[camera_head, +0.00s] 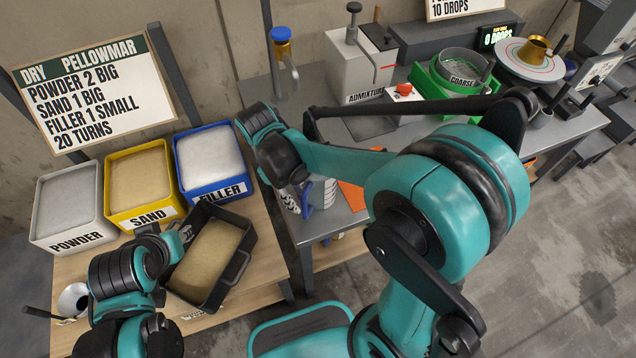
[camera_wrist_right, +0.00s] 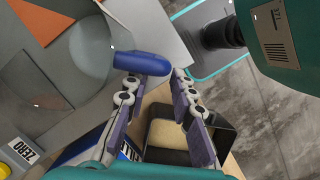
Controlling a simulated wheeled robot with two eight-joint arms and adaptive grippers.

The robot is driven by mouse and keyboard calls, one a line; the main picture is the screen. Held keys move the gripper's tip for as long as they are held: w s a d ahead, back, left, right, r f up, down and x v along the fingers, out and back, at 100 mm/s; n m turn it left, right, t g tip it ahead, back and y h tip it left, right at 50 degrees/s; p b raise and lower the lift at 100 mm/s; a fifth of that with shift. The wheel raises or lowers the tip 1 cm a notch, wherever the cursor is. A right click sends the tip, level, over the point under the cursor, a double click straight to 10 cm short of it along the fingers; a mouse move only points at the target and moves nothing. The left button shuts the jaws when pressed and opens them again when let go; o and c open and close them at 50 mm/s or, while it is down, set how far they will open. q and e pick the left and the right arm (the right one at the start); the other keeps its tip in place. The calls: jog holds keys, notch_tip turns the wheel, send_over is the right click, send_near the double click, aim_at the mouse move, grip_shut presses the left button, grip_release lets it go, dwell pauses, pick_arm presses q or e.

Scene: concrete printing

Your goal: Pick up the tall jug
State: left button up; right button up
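The tall jug (camera_head: 325,193) stands on the grey bench in the head view, pale and partly hidden behind my right arm. In the right wrist view its grey body (camera_wrist_right: 95,38) is at the upper left, with its blue handle (camera_wrist_right: 142,65) sticking out toward my fingers. My right gripper (camera_wrist_right: 155,84) is open. Its fingertips are at the handle, one near each end of the visible blue part; I cannot tell whether they touch it. My left gripper (camera_head: 165,248) is beside the black tray at the lower left, and its fingers are mostly hidden.
Powder (camera_head: 68,207), sand (camera_head: 140,184) and filler (camera_head: 208,163) bins stand on the wooden table with a black tray (camera_head: 239,262). A metal funnel-like scoop (camera_head: 74,299) lies at left. An admixture box (camera_head: 360,68) and green sieve holder (camera_head: 447,92) are farther back.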

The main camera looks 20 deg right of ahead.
aim_at(303, 206)
jog(key=b+x, duration=0.2)
jog(key=x, duration=0.2)
jog(key=shift+d+f, duration=0.25)
jog(key=shift+f, duration=0.05)
jog(key=shift+r, duration=0.1)
grip_shut()
jog(key=shift+r, duration=0.15)
jog(key=shift+r+p, duration=0.3)
jog(key=shift+p, duration=0.05)
notch_tip(303, 206, up, 4)
jog(key=shift+f+p, duration=0.1)
jog(key=shift+p, duration=0.85)
jog(key=s+r+p, duration=0.3)
jog(key=s+r, duration=0.3)
jog(key=s, duration=0.5)
jog(key=shift+s+d+r+p, duration=0.15)
jog(key=shift+s+d+p, duration=0.05)
jog(key=shift+s+p, duration=0.2)
